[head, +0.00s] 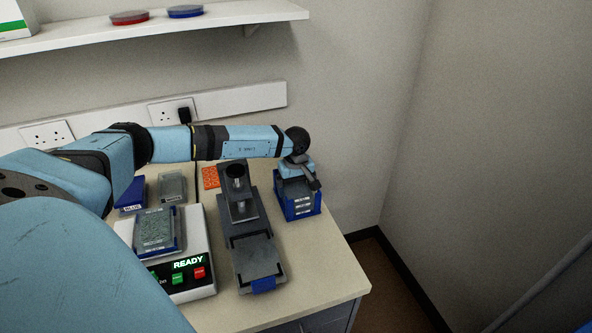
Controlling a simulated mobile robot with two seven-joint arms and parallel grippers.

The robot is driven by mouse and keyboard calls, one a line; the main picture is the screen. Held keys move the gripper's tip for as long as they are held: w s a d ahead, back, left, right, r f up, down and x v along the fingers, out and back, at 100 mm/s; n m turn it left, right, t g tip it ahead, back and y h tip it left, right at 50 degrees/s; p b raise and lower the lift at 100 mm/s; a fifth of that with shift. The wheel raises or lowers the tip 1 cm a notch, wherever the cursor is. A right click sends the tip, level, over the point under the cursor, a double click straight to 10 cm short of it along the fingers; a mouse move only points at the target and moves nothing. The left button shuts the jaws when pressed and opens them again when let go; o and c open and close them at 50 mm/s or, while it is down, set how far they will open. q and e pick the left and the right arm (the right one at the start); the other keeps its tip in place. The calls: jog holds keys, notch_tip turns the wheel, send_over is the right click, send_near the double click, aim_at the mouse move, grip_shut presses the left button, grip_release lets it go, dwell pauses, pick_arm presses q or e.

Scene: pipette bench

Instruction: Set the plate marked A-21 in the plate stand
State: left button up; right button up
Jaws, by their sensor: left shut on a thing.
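My left gripper (311,180) is at the far right of the bench, directly over a blue stand (300,213). It is shut on a grey plate (295,190) at the top of the stand. Whether the plate rests there or is held just above cannot be told. Several small white labels show on the stand's front, too small to read, so I cannot make out A-21. My right gripper is not in view.
A grey press-like device (258,258) with a post and a blue tab stands left of the blue stand. A white instrument (196,250) reading READY carries a clear plate (155,232). An orange rack (210,177) is behind. The bench's right front corner is clear.

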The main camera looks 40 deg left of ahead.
aim_at(296, 190)
pick_arm(q)
jog(key=shift+f+b, duration=0.25)
jog(key=shift+b, duration=0.05)
jog(key=o, duration=0.6)
jog(key=shift+r, duration=0.1)
jog(key=shift+r+p, duration=0.25)
jog(key=shift+p, duration=0.15)
jog(key=shift+r, duration=0.3)
notch_tip(296, 190, up, 11)
jog(key=shift+r+b, duration=0.15)
jog(key=shift+b, duration=1.05)
